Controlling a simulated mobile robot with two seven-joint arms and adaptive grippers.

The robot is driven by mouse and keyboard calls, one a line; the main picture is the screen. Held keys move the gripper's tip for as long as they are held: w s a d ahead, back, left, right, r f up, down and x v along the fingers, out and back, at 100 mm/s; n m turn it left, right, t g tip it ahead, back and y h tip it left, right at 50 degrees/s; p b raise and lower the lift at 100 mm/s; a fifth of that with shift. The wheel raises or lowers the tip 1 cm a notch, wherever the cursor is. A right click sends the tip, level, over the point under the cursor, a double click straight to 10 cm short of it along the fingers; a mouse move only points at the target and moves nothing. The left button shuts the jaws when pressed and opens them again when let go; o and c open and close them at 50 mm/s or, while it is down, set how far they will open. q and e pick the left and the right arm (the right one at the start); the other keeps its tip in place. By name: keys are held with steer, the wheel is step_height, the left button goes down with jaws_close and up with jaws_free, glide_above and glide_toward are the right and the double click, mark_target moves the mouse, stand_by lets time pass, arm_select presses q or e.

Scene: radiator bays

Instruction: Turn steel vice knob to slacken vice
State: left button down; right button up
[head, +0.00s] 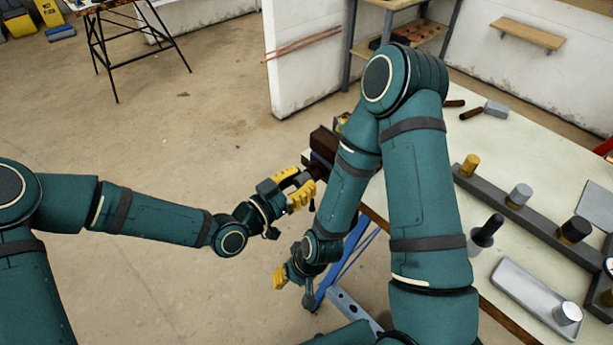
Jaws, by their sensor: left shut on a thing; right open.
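The vice (322,142) is a dark block-like body at the bench's left edge, partly hidden behind my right arm. My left gripper (297,185), with yellow fingers, is at the near side of the vice and shut on the vice knob. The knob is mostly hidden between the fingers, so its steel face and angle cannot be made out. My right gripper (284,277) is open, low beside the bench edge, below the left one and apart from the vice.
The pale workbench (490,150) carries a dark rail (540,220) with several capped cylinders, a grey tray (530,295) and a black-handled tool (486,232). A white partition (305,60) stands behind. The floor to the left is open, with a trestle table (120,30) farther back.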

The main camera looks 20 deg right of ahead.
arm_select(q)
steer(key=n, duration=0.6)
steer(key=shift+n, duration=0.4)
steer(key=n, duration=0.6)
steer(key=shift+p, duration=0.3)
steer(key=c, duration=0.8)
jaws_free()
steer(key=shift+d, duration=0.1)
